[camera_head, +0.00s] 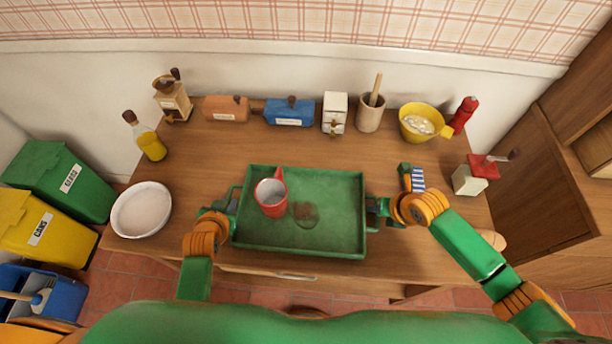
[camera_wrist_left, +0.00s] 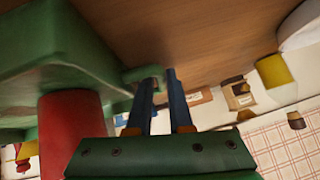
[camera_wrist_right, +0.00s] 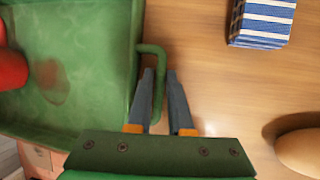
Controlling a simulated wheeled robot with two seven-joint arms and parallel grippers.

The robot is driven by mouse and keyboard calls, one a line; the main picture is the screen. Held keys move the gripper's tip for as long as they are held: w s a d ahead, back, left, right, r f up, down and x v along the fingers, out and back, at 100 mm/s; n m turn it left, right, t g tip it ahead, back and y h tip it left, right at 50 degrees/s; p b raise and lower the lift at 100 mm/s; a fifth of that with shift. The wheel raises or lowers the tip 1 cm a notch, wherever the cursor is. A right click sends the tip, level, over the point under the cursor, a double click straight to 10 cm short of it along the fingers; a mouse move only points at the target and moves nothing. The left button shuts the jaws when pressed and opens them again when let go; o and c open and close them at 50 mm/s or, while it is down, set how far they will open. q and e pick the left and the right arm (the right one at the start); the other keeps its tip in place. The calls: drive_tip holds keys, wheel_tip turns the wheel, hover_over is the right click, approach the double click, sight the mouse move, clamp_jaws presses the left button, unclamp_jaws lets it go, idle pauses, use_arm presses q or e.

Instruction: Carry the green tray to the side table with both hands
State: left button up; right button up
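The green tray (camera_head: 340,185) is over the front middle of the wooden table in the head view. It carries a red mug (camera_head: 271,195) on its left half, with a brownish wet stain (camera_head: 306,212) beside the mug. My left gripper (camera_head: 232,202) is at the tray's left handle; in the left wrist view its fingers (camera_wrist_left: 161,78) close on that handle. My right gripper (camera_head: 378,208) is at the right handle; in the right wrist view the handle bar (camera_wrist_right: 158,62) passes between its nearly closed fingers (camera_wrist_right: 159,76). Whether the tray touches the table is unclear. No separate side table is identifiable.
A white bowl (camera_head: 141,212) stands at the table's left edge. A blue-striped item (camera_head: 417,180) lies just right of the tray. Bottles, boxes and a yellow bowl (camera_head: 418,122) line the back. Bins (camera_head: 62,181) stand left, a brown cabinet (camera_head: 535,190) right.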

use_arm(q)
drive_tip(key=o, duration=0.3)
drive_tip(key=shift+r, duration=0.15)
use_arm(e)
drive_tip(key=o, duration=0.3)
drive_tip(key=shift+r, duration=0.15)
use_arm(q)
drive_tip(key=v, duration=0.8)
use_arm(e)
drive_tip(key=v, duration=1.2)
